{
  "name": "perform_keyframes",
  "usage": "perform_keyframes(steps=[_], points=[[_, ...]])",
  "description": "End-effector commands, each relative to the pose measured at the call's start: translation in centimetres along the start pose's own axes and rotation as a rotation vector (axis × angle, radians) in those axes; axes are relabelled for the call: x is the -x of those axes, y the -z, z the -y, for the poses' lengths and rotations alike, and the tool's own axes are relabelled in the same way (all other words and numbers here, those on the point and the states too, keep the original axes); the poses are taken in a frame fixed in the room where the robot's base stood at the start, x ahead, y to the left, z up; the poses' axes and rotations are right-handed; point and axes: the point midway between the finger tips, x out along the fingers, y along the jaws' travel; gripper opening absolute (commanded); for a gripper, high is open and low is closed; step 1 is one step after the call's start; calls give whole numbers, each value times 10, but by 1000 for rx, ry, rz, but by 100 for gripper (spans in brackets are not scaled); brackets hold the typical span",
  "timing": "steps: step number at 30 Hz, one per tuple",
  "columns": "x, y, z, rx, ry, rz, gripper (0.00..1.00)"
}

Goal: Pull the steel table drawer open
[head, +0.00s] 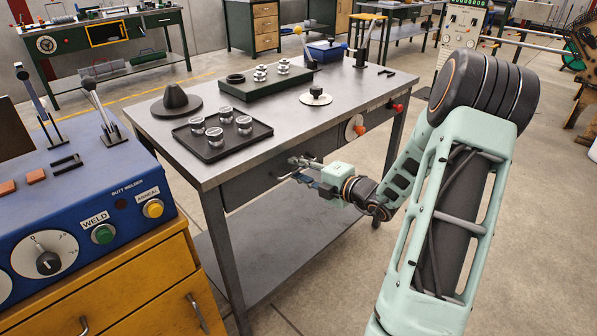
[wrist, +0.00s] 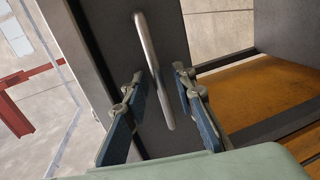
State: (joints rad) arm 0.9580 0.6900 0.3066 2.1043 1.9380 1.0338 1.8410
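The steel table (head: 300,115) stands in the middle of the head view, with a dark drawer (head: 243,183) under its top. The drawer front looks flush with the table frame. My gripper (head: 306,170) is in front of the drawer and partly covers its handle. In the wrist view the handle (wrist: 154,70) is a slim metal bar on the dark drawer front (wrist: 115,45). My gripper (wrist: 158,76) is open, with one finger on each side of the bar and a visible gap to both.
A black tray with several metal cylinders (head: 222,134), a dark cone (head: 176,100) and a green block (head: 267,82) sit on the tabletop. A blue welder (head: 80,200) on a yellow cabinet (head: 150,285) stands close at left. The lower shelf (head: 270,250) is bare.

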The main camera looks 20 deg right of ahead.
Motion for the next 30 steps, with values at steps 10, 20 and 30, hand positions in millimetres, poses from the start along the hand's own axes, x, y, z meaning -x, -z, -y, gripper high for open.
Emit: perform_keyframes(steps=[10,20,30], points=[[0,0,0,0,0,0,14],[0,0,0,0,0,0,0],[5,-1,0,-1,1,1,0]])
